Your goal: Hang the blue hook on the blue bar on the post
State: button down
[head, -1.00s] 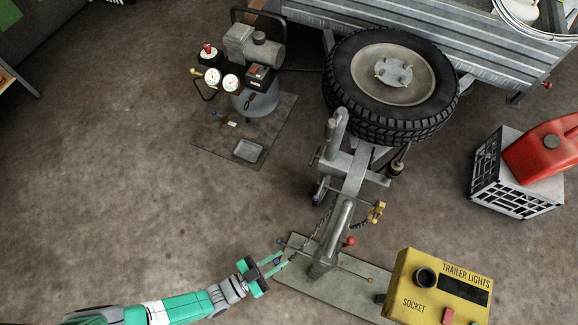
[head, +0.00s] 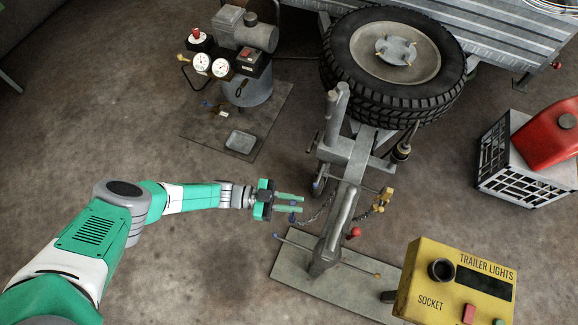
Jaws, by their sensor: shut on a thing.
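My gripper (head: 290,202) is left of the grey post, its green fingers pointing right. It is shut on the blue hook (head: 293,216), a small dark-blue piece mostly hidden at the fingertips. A chain (head: 315,214) runs from the hook up right toward the trailer's drawbar. The grey post (head: 325,255) stands on a flat plate. The blue bar (head: 278,236) reaches left from the post and ends in a small blue tip. The hook is above this tip in the picture, apart from it.
A red knob (head: 355,232) and a yellow-tipped bar (head: 376,275) sit at the post's right. A yellow coupling piece (head: 386,199) is at the drawbar. A yellow trailer-lights box (head: 458,285) stands at lower right, a compressor (head: 245,85) at upper left.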

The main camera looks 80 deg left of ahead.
jog(key=s+d+f+p, duration=0.2)
jog(key=d, duration=0.5)
jog(key=shift+s+d+f, duration=0.15)
jog(key=shift+d+f, duration=0.1)
jog(key=shift+d, duration=0.1)
dwell(0.4)
jog(key=shift+f+b, duration=0.1)
jog(key=shift+b, duration=0.45)
dwell(1.5)
jog(key=shift+f+b, duration=0.35)
jog(key=shift+f, duration=1.5)
jog(key=c, duration=0.8)
grip_release()
jog(key=shift+o, duration=0.2)
